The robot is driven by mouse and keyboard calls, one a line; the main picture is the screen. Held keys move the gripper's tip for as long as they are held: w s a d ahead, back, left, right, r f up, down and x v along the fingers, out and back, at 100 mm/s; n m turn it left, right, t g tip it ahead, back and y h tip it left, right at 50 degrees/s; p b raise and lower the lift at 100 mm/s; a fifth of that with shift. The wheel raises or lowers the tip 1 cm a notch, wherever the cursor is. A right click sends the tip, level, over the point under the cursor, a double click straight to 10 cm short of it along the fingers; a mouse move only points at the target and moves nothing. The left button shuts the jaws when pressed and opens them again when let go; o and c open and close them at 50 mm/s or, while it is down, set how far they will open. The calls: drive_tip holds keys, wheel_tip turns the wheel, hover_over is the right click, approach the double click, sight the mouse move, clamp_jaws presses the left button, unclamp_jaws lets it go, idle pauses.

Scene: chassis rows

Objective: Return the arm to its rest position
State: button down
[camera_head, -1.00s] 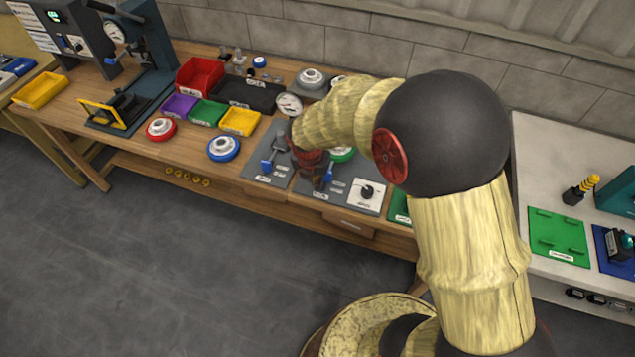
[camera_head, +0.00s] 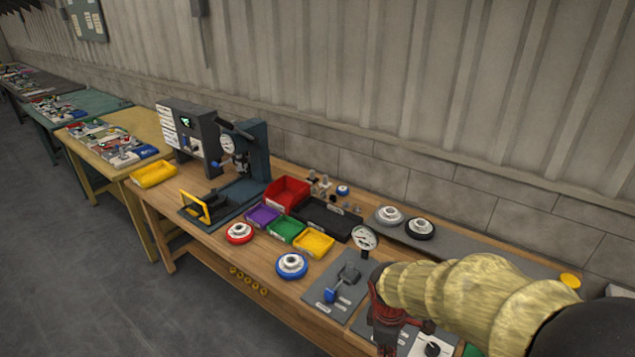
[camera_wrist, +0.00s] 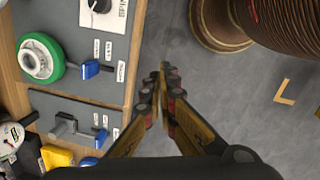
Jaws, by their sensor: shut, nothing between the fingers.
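My gripper (camera_wrist: 163,90) shows in the wrist view with its fingertips together and nothing between them. It points down past the front edge of the wooden bench, over the grey floor. In the head view my gripper (camera_head: 388,325) is dark red and black at the end of the yellow arm, at the lower right, in front of the grey panels. The arm hides part of the bench's right end.
The wooden bench (camera_head: 212,232) holds a press (camera_head: 245,160), coloured bins and a gauge (camera_head: 364,238). A lever panel (camera_head: 340,292) lies near my gripper. A green ring part (camera_wrist: 40,58) shows at wrist left. The floor (camera_head: 80,270) in front is clear.

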drive_tip(key=s+d+r+m+t, duration=0.1)
drive_tip(key=s+r+m+t, duration=0.1)
drive_tip(key=s+r+m, duration=0.4)
drive_tip(key=s+d+r+m+t+y, duration=0.1)
drive_tip(key=s+r+m+t, duration=0.2)
drive_tip(key=s+r+m, duration=0.4)
wheel_tip(320, 180, up, 9)
drive_tip(key=shift+s+r+y, duration=0.1)
drive_tip(key=shift+s+y, duration=0.2)
drive_tip(key=shift+s, duration=0.3)
